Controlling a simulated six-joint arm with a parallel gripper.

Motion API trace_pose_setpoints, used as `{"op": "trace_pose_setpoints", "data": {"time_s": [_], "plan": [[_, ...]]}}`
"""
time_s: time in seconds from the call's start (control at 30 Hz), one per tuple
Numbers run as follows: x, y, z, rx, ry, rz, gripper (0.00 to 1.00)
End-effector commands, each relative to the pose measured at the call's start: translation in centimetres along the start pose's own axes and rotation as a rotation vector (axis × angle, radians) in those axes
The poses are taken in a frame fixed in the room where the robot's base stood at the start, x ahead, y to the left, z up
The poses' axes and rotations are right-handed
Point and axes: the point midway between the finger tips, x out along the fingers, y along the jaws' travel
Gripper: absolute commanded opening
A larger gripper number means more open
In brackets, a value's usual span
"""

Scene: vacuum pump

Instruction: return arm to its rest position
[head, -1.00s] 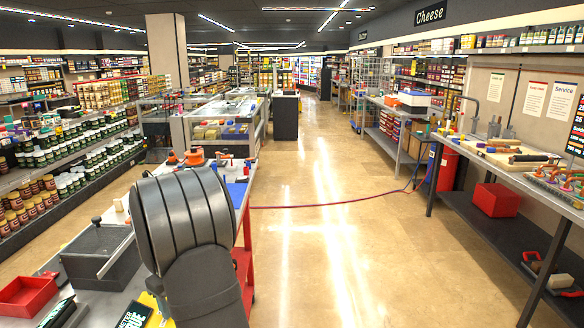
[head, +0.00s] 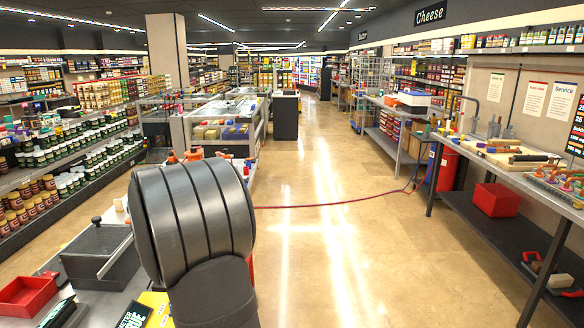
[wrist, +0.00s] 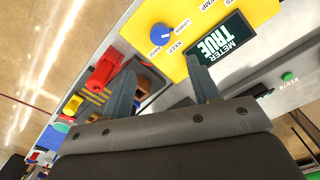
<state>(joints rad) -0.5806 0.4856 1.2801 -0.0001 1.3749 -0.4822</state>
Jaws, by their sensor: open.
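My gripper (wrist: 163,85) shows in the wrist view with its two grey fingers apart and nothing between them. Below the fingers' tips lie a yellow panel (wrist: 180,55) with a blue knob (wrist: 161,34), and a dark tray (wrist: 95,100) with a red-handled item (wrist: 104,72). In the head view my own dark rounded arm link fills the lower middle and hides the gripper and part of the bench. The yellow panel also shows beside the arm in the head view (head: 153,302).
A dark grey box (head: 98,255) and a red bin (head: 28,296) stand on the bench at left. A red and blue hose (head: 325,203) crosses the floor. The aisle floor (head: 330,260) is otherwise open. A workbench (head: 505,170) with tools stands at right.

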Motion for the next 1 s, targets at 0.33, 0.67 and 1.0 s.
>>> {"op": "trace_pose_setpoints", "data": {"time_s": [0.33, 0.67, 1.0], "plan": [[-1.2, 0.0, 0.1, 0.000, -0.005, -0.003, 0.55], [5.4, 0.0, 0.1, 0.000, -0.004, -0.002, 0.55], [12.3, -0.1, 0.1, 0.001, -0.005, -0.003, 0.55]]}}
